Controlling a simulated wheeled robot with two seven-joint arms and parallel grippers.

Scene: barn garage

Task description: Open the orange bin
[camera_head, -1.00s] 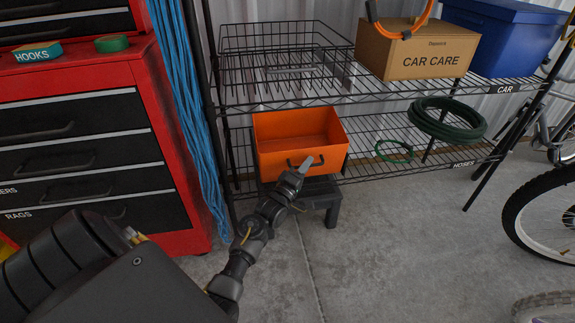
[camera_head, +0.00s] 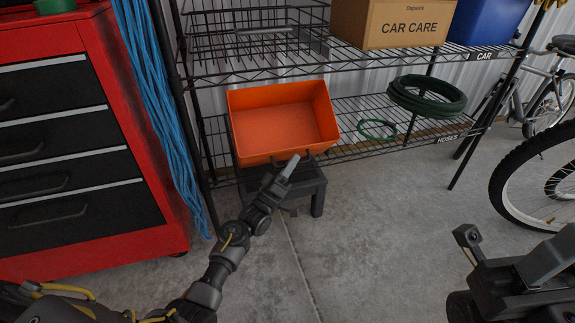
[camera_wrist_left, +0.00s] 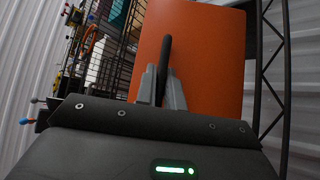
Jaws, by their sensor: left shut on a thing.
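The orange bin (camera_head: 281,112) sits at the front of the lower shelf, above a black step stool (camera_head: 316,190). Its top shows open, with no lid, and it looks empty inside. My left gripper (camera_head: 289,168) is at its lower front edge. In the left wrist view, the fingers of my left gripper (camera_wrist_left: 162,88) are shut on the bin's black handle (camera_wrist_left: 166,60), with the orange face (camera_wrist_left: 205,55) just beyond. In the head view the arm hides the handle. Part of my right arm and gripper (camera_head: 510,268) shows at the lower right; its jaws are unclear.
A red tool chest (camera_head: 150,165) and hanging blue ropes (camera_head: 165,120) stand to the left. The upper shelf holds a wire basket (camera_head: 255,25) and a CAR CARE box (camera_head: 405,25). A green hose (camera_head: 428,96) lies right of the bin. A bicycle wheel (camera_head: 535,175) stands right. The floor between is clear.

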